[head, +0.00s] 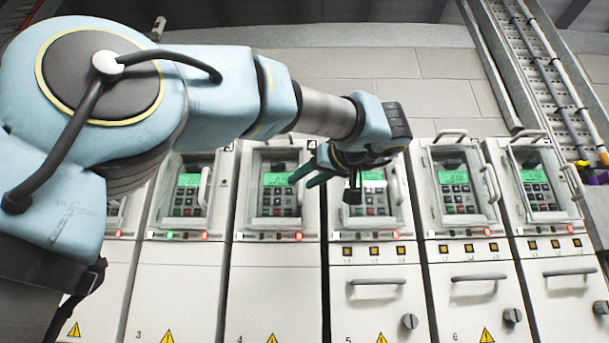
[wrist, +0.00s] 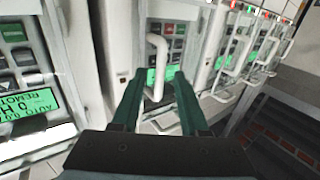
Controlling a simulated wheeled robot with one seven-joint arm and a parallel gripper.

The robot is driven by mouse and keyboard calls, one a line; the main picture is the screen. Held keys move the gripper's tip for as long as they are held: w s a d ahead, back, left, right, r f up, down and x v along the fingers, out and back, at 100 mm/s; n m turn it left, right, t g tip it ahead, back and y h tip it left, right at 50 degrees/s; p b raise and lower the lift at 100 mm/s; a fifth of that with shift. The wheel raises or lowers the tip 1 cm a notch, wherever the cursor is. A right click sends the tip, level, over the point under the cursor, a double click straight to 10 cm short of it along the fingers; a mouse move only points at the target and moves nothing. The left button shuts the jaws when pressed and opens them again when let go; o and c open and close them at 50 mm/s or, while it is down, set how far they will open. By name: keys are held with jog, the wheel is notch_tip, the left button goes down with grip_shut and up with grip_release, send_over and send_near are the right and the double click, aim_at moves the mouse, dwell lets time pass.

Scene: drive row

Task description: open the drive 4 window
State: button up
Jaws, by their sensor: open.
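The drive 4 window (head: 276,190) is a clear panel over a green display and keypad on the cabinet marked 4, and it looks closed. My gripper (head: 300,183) is at the right side of this window, its teal fingers pointing left. In the wrist view, which is upside down, a white bar handle (wrist: 158,48) stands between the two open fingers of my gripper (wrist: 158,77). The keypad and green display show behind it. The fingers are apart on either side of the handle; I cannot tell whether either touches it. In the head view my fingers partly hide that handle.
The drive 3 window (head: 187,190) is to the left, the drive 5 window (head: 374,190) behind my wrist and the drive 6 window (head: 455,185) to the right. Their handles stick out. Lower cabinet doors carry grey handles (head: 377,282) and knobs (head: 409,321).

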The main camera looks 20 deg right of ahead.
jog(key=shift+w, duration=0.3)
jog(key=shift+a, duration=0.1)
grip_shut()
dwell(1.2)
